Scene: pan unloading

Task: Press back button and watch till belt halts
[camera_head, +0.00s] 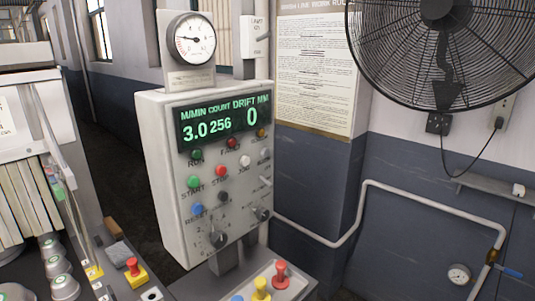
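A grey control box (162,190) stands upright in the middle. Its green display (222,119) reads 3.0 under M/MIN, 256 under COUNT and 0 under DRIFT MM. The box carries a green START button (193,182), a red STOP button (220,171), a white JOG button (245,161), a blue RESET button (197,209) and a black button (222,197) whose label I cannot read. A green RUN lamp (196,154) sits below the display. I cannot make out a button marked back, nor a belt. Neither gripper is in view.
A dial gauge (194,39) stands atop the box. A black fan (440,45) hangs upper right. Red and yellow knobs (261,288) stand at the bottom, and a red button on a yellow block (134,270) at lower left. White machinery (25,110) fills the left side.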

